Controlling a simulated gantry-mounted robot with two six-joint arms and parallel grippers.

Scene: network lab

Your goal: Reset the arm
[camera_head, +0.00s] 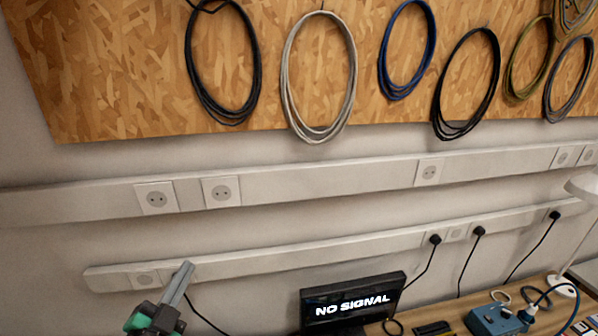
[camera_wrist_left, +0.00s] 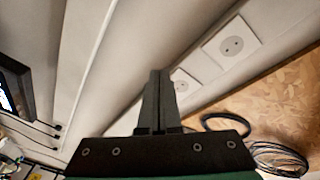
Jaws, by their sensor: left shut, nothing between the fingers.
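My left gripper (camera_head: 178,284) shows at the lower left of the head view, raised in front of the lower white socket rail. Its grey fingers are together with nothing between them. In the left wrist view the shut fingers (camera_wrist_left: 156,98) point towards the wall, near the white sockets. My right gripper is in neither view.
A monitor (camera_head: 354,302) reading "NO SIGNAL" stands on the wooden desk (camera_head: 440,312), right of my left gripper. A blue device (camera_head: 494,320) and a white lamp (camera_head: 562,284) stand further right. Coiled cables (camera_head: 318,128) hang on the chipboard panel (camera_head: 120,70) above. Black plugs (camera_head: 435,239) sit in the lower rail.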

